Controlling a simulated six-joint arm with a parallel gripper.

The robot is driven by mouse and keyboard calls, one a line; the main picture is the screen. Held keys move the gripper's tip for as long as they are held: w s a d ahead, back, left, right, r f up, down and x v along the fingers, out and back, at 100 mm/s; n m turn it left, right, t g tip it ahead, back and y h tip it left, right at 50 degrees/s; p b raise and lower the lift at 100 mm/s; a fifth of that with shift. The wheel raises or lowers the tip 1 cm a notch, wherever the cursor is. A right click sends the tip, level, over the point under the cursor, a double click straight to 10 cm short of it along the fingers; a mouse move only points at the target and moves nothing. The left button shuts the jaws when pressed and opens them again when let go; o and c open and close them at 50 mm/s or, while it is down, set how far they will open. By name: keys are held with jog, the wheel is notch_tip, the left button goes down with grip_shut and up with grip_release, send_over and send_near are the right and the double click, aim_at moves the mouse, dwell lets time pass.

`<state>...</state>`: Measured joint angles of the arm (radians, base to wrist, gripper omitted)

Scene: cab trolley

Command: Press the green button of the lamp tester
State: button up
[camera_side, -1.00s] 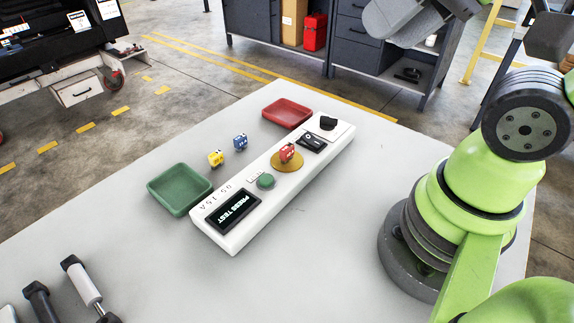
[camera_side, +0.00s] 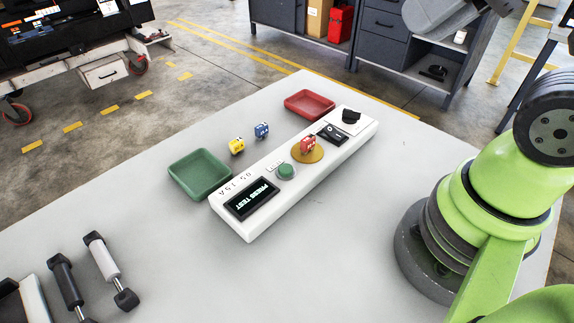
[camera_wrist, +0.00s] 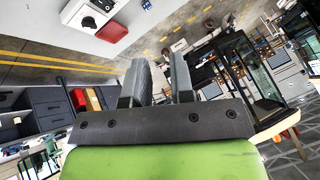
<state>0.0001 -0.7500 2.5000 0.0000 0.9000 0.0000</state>
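The lamp tester (camera_side: 335,152) is a long white box on the grey table in the side view. Its green button (camera_side: 286,171) sits between a gold disc (camera_side: 307,154) and a dark display (camera_side: 250,199) reading "PRESS TEST". A red lamp (camera_side: 308,144) stands on the disc. The tester's far end (camera_wrist: 90,14) also shows at the top left of the wrist view. My gripper (camera_wrist: 160,80) shows in the wrist view, its two fingers apart with nothing between them. It points away from the button, and its fingers are not seen in the side view.
A green tray (camera_side: 200,190) and a red tray (camera_side: 310,94) lie beside the tester. A yellow block (camera_side: 236,146) and a blue block (camera_side: 261,131) stand between them. Dark and white handled tools (camera_side: 104,262) lie at the front left. The table in front of the tester is clear.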

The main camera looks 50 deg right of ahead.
grip_shut()
dwell(1.4)
